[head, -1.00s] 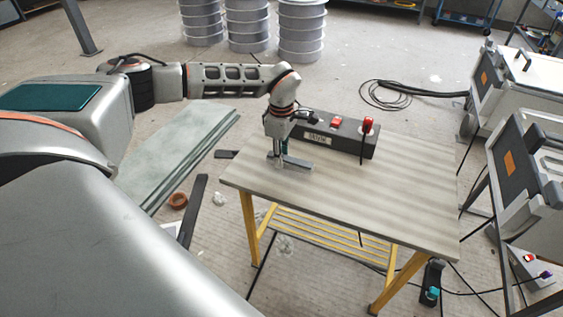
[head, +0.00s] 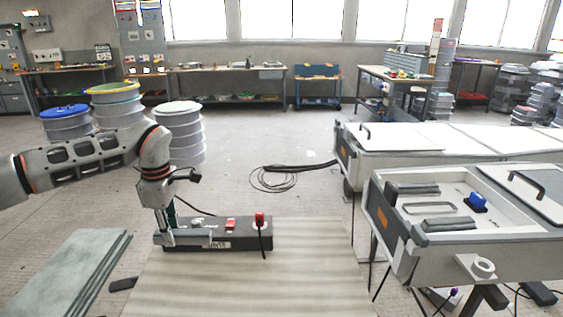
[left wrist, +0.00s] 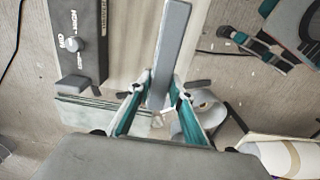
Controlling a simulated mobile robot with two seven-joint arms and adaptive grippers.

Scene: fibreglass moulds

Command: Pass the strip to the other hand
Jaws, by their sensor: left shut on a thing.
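My left gripper (head: 167,233) is shut on a flat grey strip (head: 195,238). It is at the left of the head view, in front of the black control box and near the table's far left corner. In the left wrist view the teal-sided fingers (left wrist: 160,88) close on the strip (left wrist: 172,40) near its lower end. The rest of the strip sticks out straight beyond the fingertips over the table. The gap between the strip and the tabletop cannot be judged.
The black control box (head: 236,241) with red knobs stands on the wooden table (head: 250,285). The table's middle is bare. Greenish slabs (head: 70,275) lie at the left. White mould cases (head: 455,215) stand at the right, and drums (head: 185,140) stand behind my left arm.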

